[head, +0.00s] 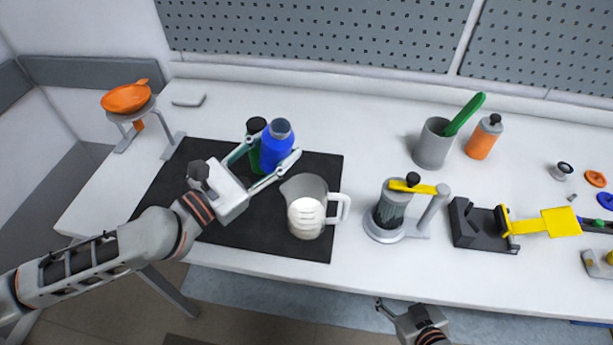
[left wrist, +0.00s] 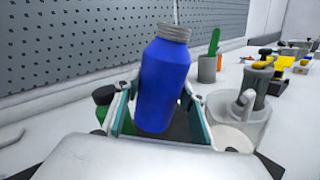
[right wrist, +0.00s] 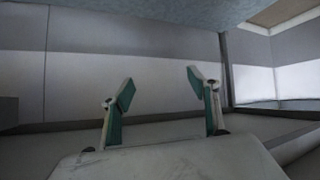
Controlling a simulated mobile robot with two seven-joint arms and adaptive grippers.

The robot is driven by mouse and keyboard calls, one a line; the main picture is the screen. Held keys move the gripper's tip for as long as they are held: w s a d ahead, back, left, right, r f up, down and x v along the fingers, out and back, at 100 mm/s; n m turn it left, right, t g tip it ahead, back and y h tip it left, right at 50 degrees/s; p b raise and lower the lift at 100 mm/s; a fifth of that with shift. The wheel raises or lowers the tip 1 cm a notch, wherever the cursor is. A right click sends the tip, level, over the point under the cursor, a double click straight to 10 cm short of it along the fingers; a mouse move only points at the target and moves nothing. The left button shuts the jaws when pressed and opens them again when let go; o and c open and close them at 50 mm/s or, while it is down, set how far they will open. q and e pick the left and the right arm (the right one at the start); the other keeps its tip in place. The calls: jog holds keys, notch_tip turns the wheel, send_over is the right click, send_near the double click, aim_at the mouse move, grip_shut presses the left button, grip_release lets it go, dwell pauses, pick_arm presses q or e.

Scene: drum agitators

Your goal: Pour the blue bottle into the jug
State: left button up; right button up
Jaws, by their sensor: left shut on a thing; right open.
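The blue bottle (head: 277,148) has a grey neck and is held between the fingers of my left gripper (head: 266,161), over the black mat. In the left wrist view the blue bottle (left wrist: 163,85) leans slightly, its grey top uppermost. The clear jug (head: 308,207) stands on the mat just right of and nearer than the bottle, with white contents and a handle on its right. The jug (left wrist: 235,125) also shows at the right of the left wrist view. My right gripper (right wrist: 160,100) is open and empty, below the table's front edge in the head view.
A green bottle (head: 254,152) stands close behind the blue one. Right of the jug are a grey drum agitator (head: 390,208), a grey cup (head: 431,148) with a green tool, and an orange bottle (head: 484,138). An orange dish (head: 126,98) sits on a stand at left.

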aim_at(277, 146)
pick_arm(q)
jog(key=shift+s+d+r+m+b, duration=0.15)
jog(key=shift+r+m+b, duration=0.2)
jog(key=shift+m, duration=0.45)
jog(key=shift+s+d+r+m, duration=0.1)
jog(key=shift+r+m, duration=0.1)
jog(key=shift+m, duration=0.1)
jog(key=shift+s+r, duration=0.1)
jog(key=shift+r, duration=0.05)
jog(key=shift+s+d+r+m+h, duration=0.15)
jog(key=shift+r+m+h, duration=0.25)
jog(key=shift+m, duration=0.6)
jog(key=shift+r+m, duration=0.25)
jog(key=shift+m, duration=0.25)
pick_arm(e)
jog(key=shift+s+d+f+g+h, duration=0.15)
jog(key=shift+s+f, duration=0.1)
jog(key=shift+f, duration=0.2)
jog(key=shift+s+d+f+g+h, duration=0.15)
jog(key=shift+s+f, duration=0.1)
jog(key=shift+f, duration=0.2)
jog(key=shift+d, duration=0.1)
